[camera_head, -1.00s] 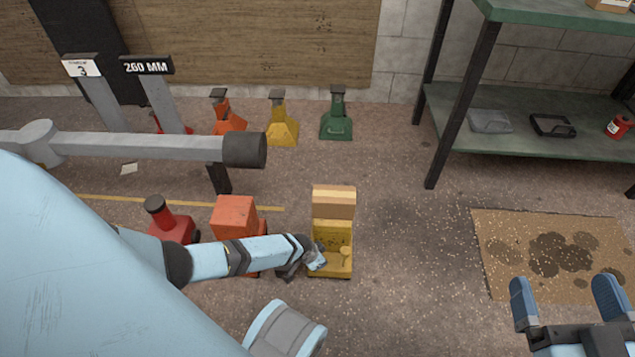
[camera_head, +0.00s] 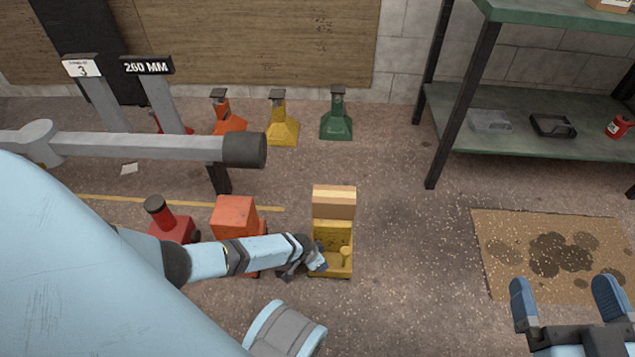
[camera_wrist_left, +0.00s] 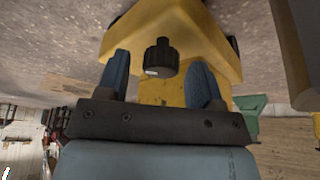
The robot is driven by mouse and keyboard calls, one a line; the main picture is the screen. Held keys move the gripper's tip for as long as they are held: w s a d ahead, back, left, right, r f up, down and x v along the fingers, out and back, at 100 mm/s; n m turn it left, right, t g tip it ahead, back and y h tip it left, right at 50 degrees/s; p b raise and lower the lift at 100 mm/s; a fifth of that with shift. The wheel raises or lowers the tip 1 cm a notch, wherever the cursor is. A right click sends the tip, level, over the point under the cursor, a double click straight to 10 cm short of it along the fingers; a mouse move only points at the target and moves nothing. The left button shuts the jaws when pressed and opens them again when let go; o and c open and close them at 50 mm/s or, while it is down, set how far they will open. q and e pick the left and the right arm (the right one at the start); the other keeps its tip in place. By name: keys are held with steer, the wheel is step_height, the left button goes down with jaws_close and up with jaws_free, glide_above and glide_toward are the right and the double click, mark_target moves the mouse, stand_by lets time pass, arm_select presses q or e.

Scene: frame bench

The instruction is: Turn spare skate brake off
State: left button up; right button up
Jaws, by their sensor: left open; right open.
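A yellow skate (camera_head: 333,262) stands on the floor near the middle of the head view, with a wood-coloured block on its far end. My left gripper (camera_head: 319,259) is at its near left side, open. In the left wrist view, a dark round knob (camera_wrist_left: 157,57) with a white mark sits on the yellow body (camera_wrist_left: 185,30), between the open fingers of my left gripper (camera_wrist_left: 160,75). I see gaps between the knob and both fingers. My right gripper (camera_head: 569,300) is open and empty at the lower right, above the floor. No label naming the spare skate is readable.
A red unit (camera_head: 172,227) and an orange block (camera_head: 234,215) stand left of the yellow skate. A grey beam (camera_head: 140,146) crosses the left side. Orange, yellow and green stands (camera_head: 336,122) line the wall. A green shelf (camera_head: 545,142) and stained mat (camera_head: 500,262) are right.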

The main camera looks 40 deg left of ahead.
arm_select(q)
steer(key=p+v, duration=0.8)
steer(key=v, duration=0.5)
steer(key=shift+s+r, duration=0.2)
steer(key=shift+r, duration=0.05)
arm_select(e)
steer(key=shift+s+a+r+m+h, duration=0.1)
steer(key=shift+s+a+r+m, duration=0.15)
steer(key=shift+s+r+m, duration=0.35)
steer(key=shift+s+a+r+m+h, duration=0.1)
steer(key=shift+s+a+r+m, duration=0.15)
steer(key=shift+r+m, duration=0.6)
steer(key=shift+s+a+r+m+h, duration=0.1)
steer(key=shift+s+a+r+m, duration=0.1)
steer(key=shift+s+r+m, duration=0.4)
arm_select(q)
steer(key=shift+a, duration=0.1)
arm_select(e)
steer(key=shift+w+r, duration=0.15)
